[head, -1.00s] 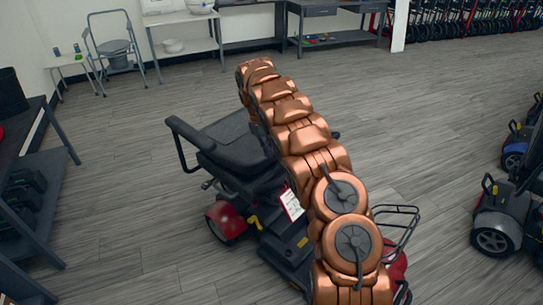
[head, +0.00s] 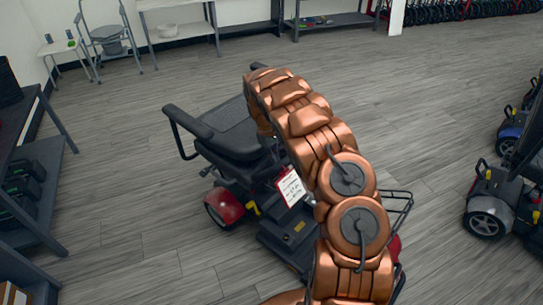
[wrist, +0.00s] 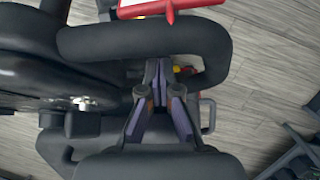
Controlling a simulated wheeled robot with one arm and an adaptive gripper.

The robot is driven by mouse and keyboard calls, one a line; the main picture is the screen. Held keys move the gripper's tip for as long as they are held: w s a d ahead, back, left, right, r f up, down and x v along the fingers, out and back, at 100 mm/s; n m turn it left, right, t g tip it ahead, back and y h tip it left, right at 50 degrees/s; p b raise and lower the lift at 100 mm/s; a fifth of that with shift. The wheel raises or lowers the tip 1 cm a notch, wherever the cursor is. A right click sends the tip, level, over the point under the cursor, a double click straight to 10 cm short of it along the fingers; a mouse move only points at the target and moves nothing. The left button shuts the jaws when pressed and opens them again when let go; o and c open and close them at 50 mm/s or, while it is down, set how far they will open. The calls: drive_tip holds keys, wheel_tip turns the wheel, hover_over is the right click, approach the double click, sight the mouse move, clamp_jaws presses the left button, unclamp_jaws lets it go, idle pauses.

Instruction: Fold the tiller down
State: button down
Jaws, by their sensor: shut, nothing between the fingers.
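The mobility scooter (head: 292,232), with a black seat (head: 235,128) and red fenders, stands in front of me. My copper arm covers most of its tiller in the head view. A red-edged white tag (head: 291,187) hangs beside the arm, and part of it shows at the top of the wrist view (wrist: 165,10). In the wrist view, a thick black looped bar (wrist: 110,40), apparently the tiller handle, curves around the far side of my gripper (wrist: 157,72). My gripper is shut and empty, its fingertips close to the bar; I cannot tell whether they touch.
More scooters (head: 495,205) stand at the right. A dark shelf (head: 40,190) is at the left. A walker (head: 105,35) and tables line the back wall. Grey floor lies clear behind the scooter and between it and the right row.

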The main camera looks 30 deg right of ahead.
drive_tip(key=shift+s+r, duration=0.2)
drive_tip(key=shift+s, duration=0.2)
drive_tip(key=shift+d, duration=0.1)
drive_tip(key=shift+s+d+r, duration=0.2)
drive_tip(key=shift+s+r, duration=0.35)
drive_tip(key=shift+s+d+r, duration=0.15)
drive_tip(key=shift+s+r, duration=0.35)
